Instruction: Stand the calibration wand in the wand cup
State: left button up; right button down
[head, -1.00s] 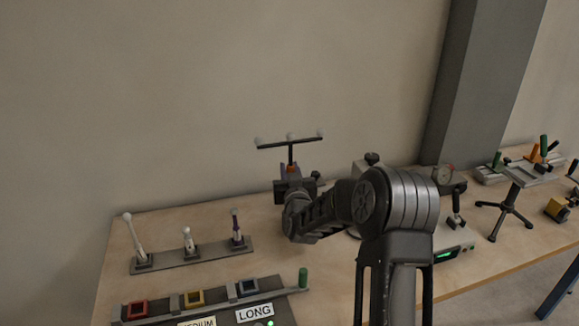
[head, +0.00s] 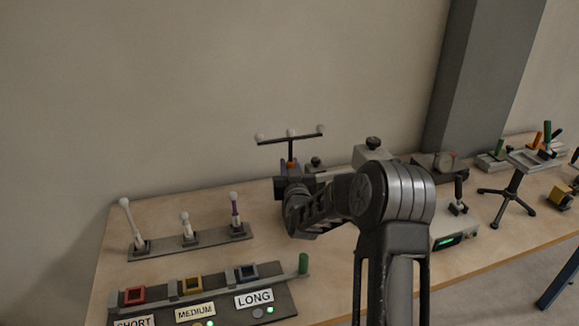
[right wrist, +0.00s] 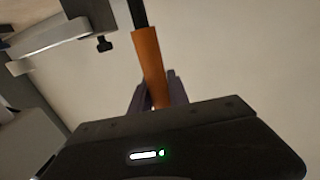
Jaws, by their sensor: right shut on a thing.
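The calibration wand (head: 290,142) is a black T-shaped bar with pale balls along its crosspiece. It stands roughly upright in my right gripper (head: 290,169), which is shut on its orange handle. In the right wrist view the orange handle (right wrist: 150,58) rises from between the fingers of my right gripper (right wrist: 158,94), with a black shaft above it. In the head view my right arm hides part of the bench beneath and behind the gripper. I cannot make out the wand cup with certainty. My left gripper is not in view.
A rack (head: 190,242) with several white-tipped probes stands at left. In front is a panel (head: 284,302) with coloured sockets and labels. Right of my arm are a grey device with a green display (head: 455,238), a black tripod stand (head: 510,185) and fixtures with coloured handles.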

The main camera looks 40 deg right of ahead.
jog(key=c, duration=1.2)
grip_release()
jog(key=shift+o, duration=0.2)
jog(key=shift+s+a+f, duration=0.1)
jog(key=shift+s+a, duration=0.2)
jog(key=shift+s, duration=0.2)
jog(key=b+v, duration=0.2)
jog(key=v, duration=0.4)
jog(key=shift+s, duration=0.3)
jog(key=shift+a, duration=0.2)
